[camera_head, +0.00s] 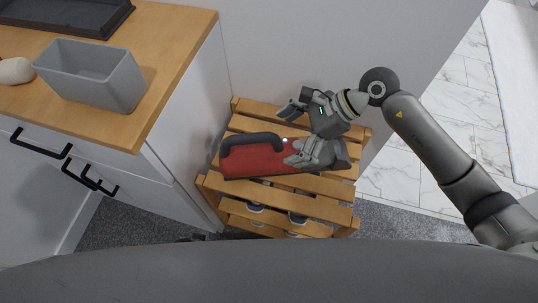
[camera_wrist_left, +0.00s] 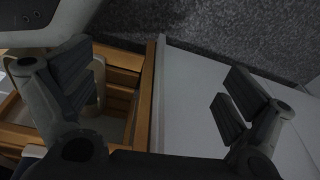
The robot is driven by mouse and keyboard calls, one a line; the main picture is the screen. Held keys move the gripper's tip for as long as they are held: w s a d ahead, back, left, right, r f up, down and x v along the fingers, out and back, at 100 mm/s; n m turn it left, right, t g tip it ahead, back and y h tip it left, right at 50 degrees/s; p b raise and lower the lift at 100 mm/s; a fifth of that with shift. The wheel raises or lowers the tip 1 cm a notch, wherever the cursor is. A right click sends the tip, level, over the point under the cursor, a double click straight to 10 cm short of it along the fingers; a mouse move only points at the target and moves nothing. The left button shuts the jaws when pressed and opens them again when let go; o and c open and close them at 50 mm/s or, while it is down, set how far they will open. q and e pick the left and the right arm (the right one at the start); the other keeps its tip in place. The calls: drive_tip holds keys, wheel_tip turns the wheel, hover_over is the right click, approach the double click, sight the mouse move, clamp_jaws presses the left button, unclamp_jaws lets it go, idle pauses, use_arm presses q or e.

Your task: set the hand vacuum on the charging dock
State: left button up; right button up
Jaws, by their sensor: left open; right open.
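The red hand vacuum (camera_head: 262,160) with a black handle lies on a wooden slatted rack (camera_head: 330,186) in the head view. My right gripper (camera_head: 292,134) is open at its right end. One finger is on the far side and the other overlaps the red body; I cannot tell whether they touch it. My left gripper (camera_wrist_left: 157,92) is open and empty in the left wrist view, with the rack (camera_wrist_left: 148,100) and a white cabinet side beyond it. It does not show in the head view. I cannot make out a charging dock.
A white cabinet (camera_head: 178,125) with a wooden top stands left of the rack. On it are an open grey bin (camera_head: 95,90), a black tray (camera_head: 60,12) and a pale rounded object (camera_head: 15,71). Shoes (camera_head: 255,208) sit on the lower rack. A wall stands behind.

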sight(268, 148)
drive_tip(key=x, duration=0.7)
drive_tip(key=shift+f, duration=0.4)
drive_tip(key=shift+c, duration=0.4)
drive_tip(key=c, duration=1.7)
drive_tip(key=shift+w+r, duration=0.1)
drive_tip(key=shift+c, duration=0.7)
drive_tip(key=shift+r, duration=0.1)
